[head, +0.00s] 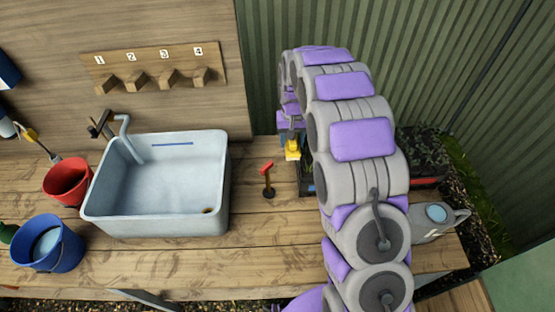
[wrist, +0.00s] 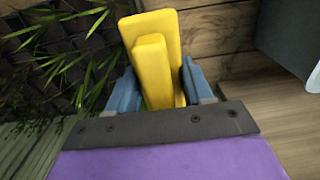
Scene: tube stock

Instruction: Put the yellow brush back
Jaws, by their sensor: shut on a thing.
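My gripper (head: 291,138) is shut on a yellow block-like thing (head: 292,151), which I take for the yellow brush. In the wrist view the yellow brush (wrist: 157,62) sits between the blue jaws (wrist: 160,88), its bristles not visible. In the head view my gripper is right of the sink, above the back of the wooden bench (head: 285,235); its height is unclear. A wooden rack (head: 155,68) on the wall has pegs numbered 1 to 4, with nothing seen hanging on them.
A pale sink (head: 160,225) stands left of my gripper. A small red-topped thing (head: 267,170) stands between them. A red bucket (head: 67,182) and blue bucket (head: 50,245) are at left, a grey watering can (head: 430,222) at right. My arm hides part of the bench.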

